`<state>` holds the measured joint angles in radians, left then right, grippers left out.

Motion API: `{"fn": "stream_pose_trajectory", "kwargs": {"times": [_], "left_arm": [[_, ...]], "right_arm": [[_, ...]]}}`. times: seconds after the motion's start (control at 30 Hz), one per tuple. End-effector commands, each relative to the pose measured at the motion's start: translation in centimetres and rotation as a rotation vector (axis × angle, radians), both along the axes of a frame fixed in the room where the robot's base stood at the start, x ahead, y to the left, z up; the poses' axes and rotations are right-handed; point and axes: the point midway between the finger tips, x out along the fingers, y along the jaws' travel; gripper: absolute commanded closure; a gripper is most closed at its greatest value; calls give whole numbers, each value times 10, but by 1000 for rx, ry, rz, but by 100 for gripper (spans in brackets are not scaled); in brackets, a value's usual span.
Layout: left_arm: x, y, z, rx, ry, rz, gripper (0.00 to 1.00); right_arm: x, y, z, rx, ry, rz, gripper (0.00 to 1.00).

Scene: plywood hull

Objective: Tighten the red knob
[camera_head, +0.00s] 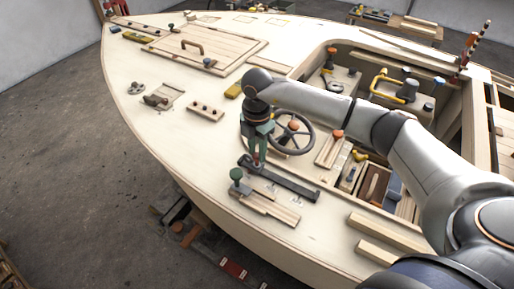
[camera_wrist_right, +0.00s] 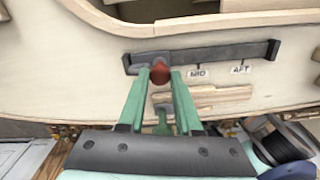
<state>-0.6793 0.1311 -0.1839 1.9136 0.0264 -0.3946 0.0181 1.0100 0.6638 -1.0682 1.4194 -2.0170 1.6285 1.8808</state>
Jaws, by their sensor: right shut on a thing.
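The red knob (camera_wrist_right: 160,73) sits on a dark slotted rail (camera_wrist_right: 225,54), toward the rail's left end in the right wrist view. My right gripper (camera_wrist_right: 160,75) has its green fingers on both sides of the knob, shut on it. Labels MID (camera_wrist_right: 198,73) and AFT (camera_wrist_right: 240,70) stand beside the rail. My left gripper is not in view.
A spoked wheel (camera_head: 305,140) with an orange hub stands close behind the gripper. An open cockpit with fittings is at the right. The pale deck (camera_head: 160,150) at the left has free room.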

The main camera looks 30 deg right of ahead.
Motion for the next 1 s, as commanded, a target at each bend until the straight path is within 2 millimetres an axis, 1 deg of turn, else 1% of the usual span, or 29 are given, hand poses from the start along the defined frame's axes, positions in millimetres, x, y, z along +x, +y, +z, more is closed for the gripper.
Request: {"fn": "stream_pose_trajectory", "kwargs": {"times": [0.03,0.57,0.6,0.83,1.0], "left_arm": [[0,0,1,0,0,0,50],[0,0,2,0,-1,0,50],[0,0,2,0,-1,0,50],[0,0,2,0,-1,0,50],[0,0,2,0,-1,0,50]], "right_arm": [[3,-1,5,-1,-11,-13,100],[4,-1,5,-1,-13,-34,100],[4,-1,5,0,-13,-33,63],[2,-1,3,-1,-8,-31,37],[1,0,2,-1,-4,-30,37]]}}
